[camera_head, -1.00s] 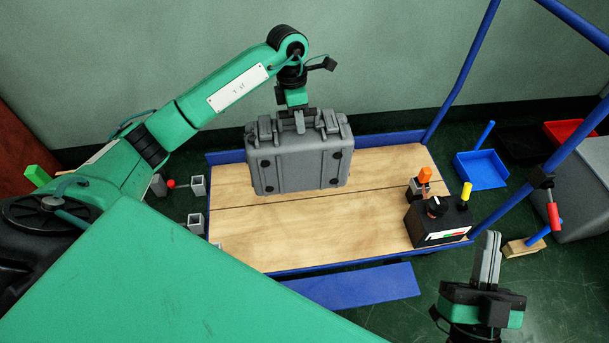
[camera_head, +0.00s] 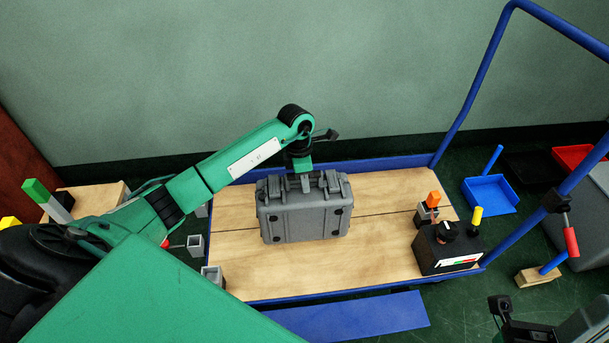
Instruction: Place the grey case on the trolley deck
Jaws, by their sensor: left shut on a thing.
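The grey case (camera_head: 304,213) is upright over the back left part of the wooden trolley deck (camera_head: 380,240). Its lower edge appears at or very near the boards; I cannot tell whether it touches them. My left gripper (camera_head: 306,182) is above the case and shut on its top handle. The gripper's fingers are partly hidden by the handle. Part of my right arm shows at the bottom right corner, and I cannot make out its fingers.
A black control box (camera_head: 446,248) with a knob stands on the deck's right side. Blue trolley rails (camera_head: 478,85) rise at the right. A blue dustpan (camera_head: 490,194) lies on the floor beyond. The front middle of the deck is clear.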

